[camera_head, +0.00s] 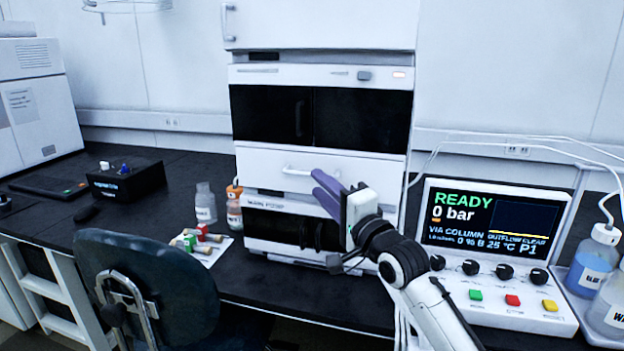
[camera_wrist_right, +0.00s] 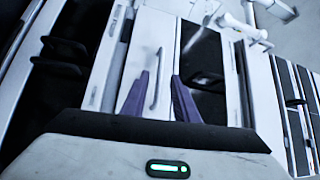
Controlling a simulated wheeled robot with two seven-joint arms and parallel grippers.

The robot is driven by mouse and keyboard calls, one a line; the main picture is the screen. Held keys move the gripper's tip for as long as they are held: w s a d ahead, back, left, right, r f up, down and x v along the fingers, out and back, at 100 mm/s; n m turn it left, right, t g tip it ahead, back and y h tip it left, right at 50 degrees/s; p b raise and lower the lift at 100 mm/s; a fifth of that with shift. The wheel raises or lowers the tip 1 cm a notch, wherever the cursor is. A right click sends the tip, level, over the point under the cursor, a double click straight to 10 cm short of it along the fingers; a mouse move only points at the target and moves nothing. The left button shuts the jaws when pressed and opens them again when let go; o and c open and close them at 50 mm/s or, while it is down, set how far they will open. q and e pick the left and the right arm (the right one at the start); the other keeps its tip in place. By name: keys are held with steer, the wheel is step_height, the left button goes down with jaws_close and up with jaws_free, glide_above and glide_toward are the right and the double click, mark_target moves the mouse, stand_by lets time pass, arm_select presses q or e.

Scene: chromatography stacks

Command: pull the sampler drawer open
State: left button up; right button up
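The sampler drawer (camera_head: 262,168) is a white front in the middle of the instrument stack, below the dark window. It looks flush with the stack. Its bar handle (camera_head: 297,170) is pale and level in the head view. My right gripper (camera_head: 317,184) has purple fingers and is in front of the drawer, just below and right of the handle in the picture. In the right wrist view the fingers are apart, and the handle (camera_wrist_right: 158,78) shows between them. I see no finger touching the handle; the remaining gap is hard to judge. My left gripper is out of view.
The pump module (camera_head: 262,224) sits below the drawer. A control panel (camera_head: 490,250) reading "READY 0 bar" stands at right, with bottles (camera_head: 594,262) beside it. A chair (camera_head: 150,280) is at front left.

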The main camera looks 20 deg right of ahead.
mark_target(325, 159)
steer(key=shift+x, duration=2.25)
jaws_close()
